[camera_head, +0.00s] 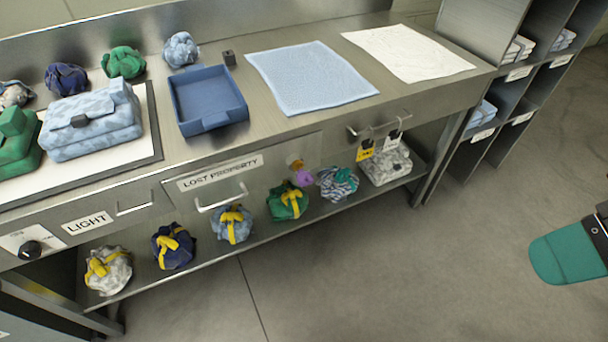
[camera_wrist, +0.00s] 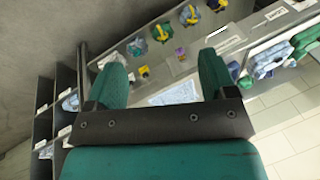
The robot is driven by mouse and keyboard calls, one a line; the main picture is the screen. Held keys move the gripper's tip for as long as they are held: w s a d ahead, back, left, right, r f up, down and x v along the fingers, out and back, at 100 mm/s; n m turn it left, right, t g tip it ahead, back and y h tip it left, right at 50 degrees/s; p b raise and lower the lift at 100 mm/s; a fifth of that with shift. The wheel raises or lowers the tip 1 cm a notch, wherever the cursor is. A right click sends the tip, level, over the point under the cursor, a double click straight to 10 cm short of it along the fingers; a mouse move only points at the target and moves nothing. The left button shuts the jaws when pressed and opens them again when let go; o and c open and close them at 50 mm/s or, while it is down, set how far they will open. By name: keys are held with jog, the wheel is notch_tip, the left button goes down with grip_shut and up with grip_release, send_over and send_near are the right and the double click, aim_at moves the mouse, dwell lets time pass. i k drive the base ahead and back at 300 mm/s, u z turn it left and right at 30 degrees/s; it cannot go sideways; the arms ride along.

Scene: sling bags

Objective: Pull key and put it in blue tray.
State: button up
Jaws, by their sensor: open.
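The blue tray (camera_head: 208,97) is an empty, square, shallow box on the steel counter. A key is hard to make out for certain. Small tagged items hang from the bar handle at the right of the counter front: one with a yellow tag (camera_head: 365,153), one with a white tag (camera_head: 394,136). My gripper (camera_wrist: 163,80) has teal fingers, spread apart with nothing between them in the wrist view. In the head view, a teal part of it shows at the right edge, over the floor, well away from the counter and the tags.
A light blue cloth (camera_head: 311,77) and a white cloth (camera_head: 408,53) lie right of the tray. Folded bags (camera_head: 92,122) sit on the left. Several bundles with yellow straps line the lower shelf (camera_head: 205,258). A shelf unit (camera_head: 489,116) stands at right. The floor in front is clear.

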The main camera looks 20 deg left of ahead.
aim_at(207, 101)
jog(key=z, duration=2.85)
jog(key=k, duration=1.45)
jog(key=u, duration=2.15)
